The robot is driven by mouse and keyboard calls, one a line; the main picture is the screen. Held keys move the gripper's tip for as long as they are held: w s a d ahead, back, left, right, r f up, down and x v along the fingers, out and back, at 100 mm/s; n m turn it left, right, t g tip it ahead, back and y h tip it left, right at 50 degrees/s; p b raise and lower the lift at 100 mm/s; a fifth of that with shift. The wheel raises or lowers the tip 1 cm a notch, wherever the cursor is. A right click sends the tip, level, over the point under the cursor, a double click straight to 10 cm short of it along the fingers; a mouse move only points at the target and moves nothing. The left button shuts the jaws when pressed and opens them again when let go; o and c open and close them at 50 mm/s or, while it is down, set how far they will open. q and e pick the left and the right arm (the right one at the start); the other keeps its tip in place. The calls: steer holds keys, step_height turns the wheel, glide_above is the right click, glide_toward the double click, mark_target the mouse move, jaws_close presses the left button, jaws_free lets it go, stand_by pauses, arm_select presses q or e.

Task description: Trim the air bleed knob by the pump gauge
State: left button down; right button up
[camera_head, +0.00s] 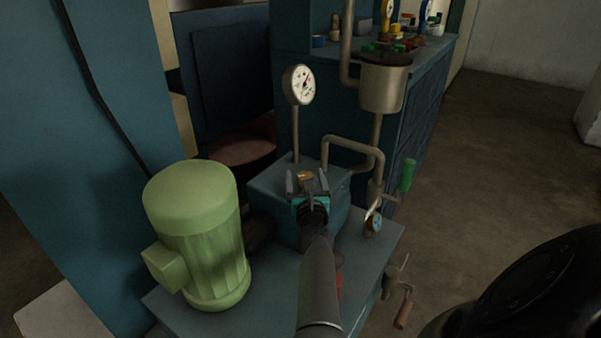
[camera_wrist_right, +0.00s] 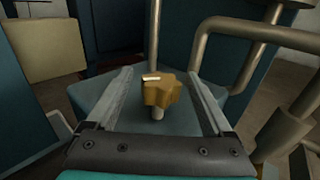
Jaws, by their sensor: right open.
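The air bleed knob (camera_wrist_right: 161,92) is a brass, lobed knob with a pale mark on top, on a short stem above the blue pump block (camera_wrist_right: 98,92). In the head view the knob (camera_head: 305,176) shows between my right fingertips, with the block (camera_head: 270,187) below. My right gripper (camera_wrist_right: 163,78) is open, one finger on each side of the knob, with a gap to both. The pump gauge (camera_head: 299,85), a white round dial with a red needle, stands on a post behind the knob. My left gripper is not in view.
A green motor (camera_head: 198,235) stands left of the block. A bent pipe (camera_head: 352,145) and a green-handled valve (camera_head: 407,175) are to the right, with a small blue-faced gauge (camera_head: 375,221). A steel pot (camera_head: 384,84) is behind. Bare floor (camera_head: 500,150) lies right.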

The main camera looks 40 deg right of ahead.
steer(key=shift+c, duration=0.2)
jaws_close()
stand_by(0.6)
steer(key=shift+r+y, duration=0.1)
steer(key=shift+y, duration=0.2)
